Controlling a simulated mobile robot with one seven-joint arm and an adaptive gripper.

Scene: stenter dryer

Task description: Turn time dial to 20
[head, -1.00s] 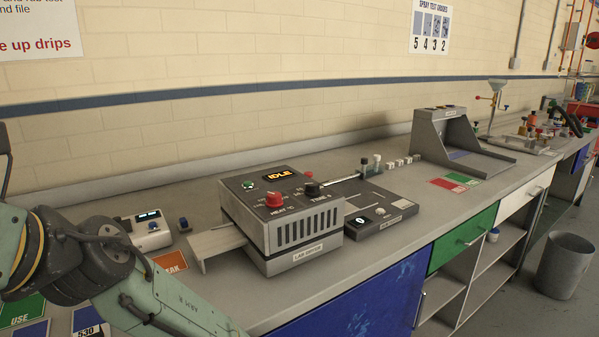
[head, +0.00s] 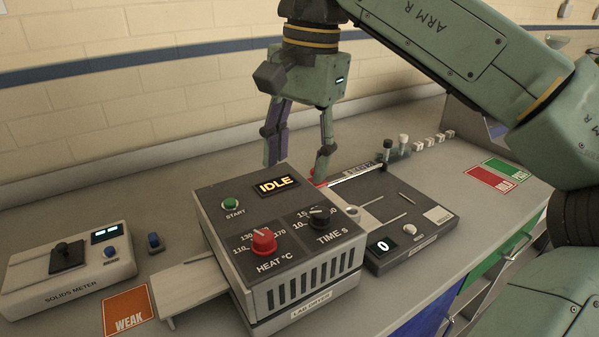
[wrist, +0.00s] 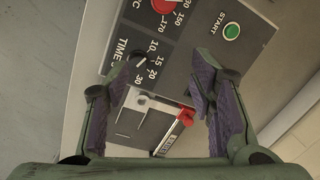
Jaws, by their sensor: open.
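The time dial (head: 319,216) is a black knob above the "TIME s" label on the lab dryer's top panel, right of the red heat knob (head: 264,241). I cannot clearly tell where its pointer stands. In the wrist view the time dial (wrist: 137,61) sits by the marks 10, 15, 20 and 30, close to the left finger. My gripper (head: 298,165) points down, open and empty, above and behind the panel's back edge. In the wrist view its fingers (wrist: 160,76) are spread wide, apart from the dial.
The dryer's display (head: 276,186) reads IDLE, beside a green start button (head: 230,204). A scale-like unit (head: 420,212) reading 0 stands right; a solids meter (head: 70,265) stands left. A red-ended rod (head: 350,175) lies behind the dial.

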